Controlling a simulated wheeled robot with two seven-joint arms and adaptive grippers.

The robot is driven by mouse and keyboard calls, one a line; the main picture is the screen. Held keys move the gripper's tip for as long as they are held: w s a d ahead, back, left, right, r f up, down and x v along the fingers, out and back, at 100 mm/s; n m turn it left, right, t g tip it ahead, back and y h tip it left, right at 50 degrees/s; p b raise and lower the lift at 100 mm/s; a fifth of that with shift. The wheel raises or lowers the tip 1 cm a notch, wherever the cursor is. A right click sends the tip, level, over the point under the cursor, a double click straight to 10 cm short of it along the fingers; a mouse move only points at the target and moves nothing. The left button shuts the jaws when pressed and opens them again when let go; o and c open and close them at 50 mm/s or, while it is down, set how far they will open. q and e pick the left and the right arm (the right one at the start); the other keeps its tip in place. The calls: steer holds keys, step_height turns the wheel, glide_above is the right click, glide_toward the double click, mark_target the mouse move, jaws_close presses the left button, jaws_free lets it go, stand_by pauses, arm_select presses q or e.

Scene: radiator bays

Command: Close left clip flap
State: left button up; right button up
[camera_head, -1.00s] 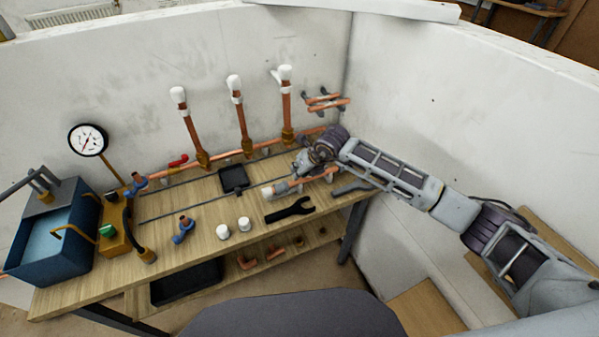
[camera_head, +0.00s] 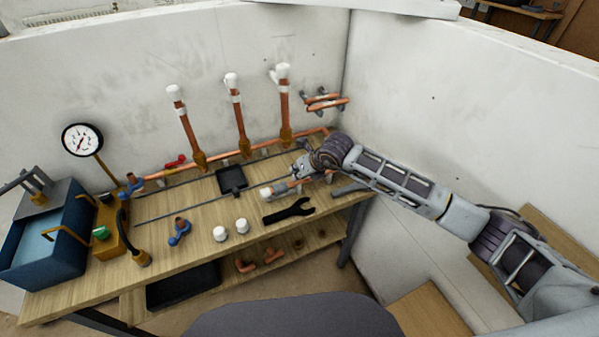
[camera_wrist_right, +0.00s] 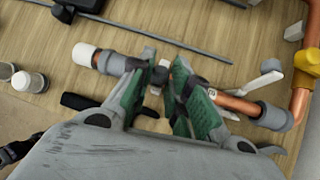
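A copper pipe run (camera_wrist_right: 236,103) with grey clip-like fittings and a white end cap (camera_wrist_right: 84,56) lies low over the bench. In the head view its white cap (camera_head: 266,193) shows left of my right gripper (camera_head: 298,171). In the right wrist view, my right gripper (camera_wrist_right: 160,98) has its green-padded fingers apart over the pipe. A small dark round part (camera_wrist_right: 160,75) shows between the fingertips; I cannot tell whether they touch it. A pale flap-like piece (camera_wrist_right: 258,82) stands at the right grey fitting (camera_wrist_right: 275,117). The left clip flap is not clearly visible. My left gripper is out of view.
A black wrench (camera_head: 290,210) and two white caps (camera_head: 242,226) lie in front of the pipe. A black square tray (camera_head: 231,180) lies to the left. Upright copper pipes (camera_head: 240,130) stand behind. The right wall (camera_head: 450,110) is close to my arm.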

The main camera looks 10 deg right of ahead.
steer(key=shift+o, duration=1.6)
steer(key=shift+s+r, duration=0.15)
steer(key=shift+r, duration=0.15)
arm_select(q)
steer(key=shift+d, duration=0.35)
arm_select(e)
steer(key=v, duration=1.1)
steer(key=shift+d, duration=0.15)
steer(key=shift+s+r, duration=0.1)
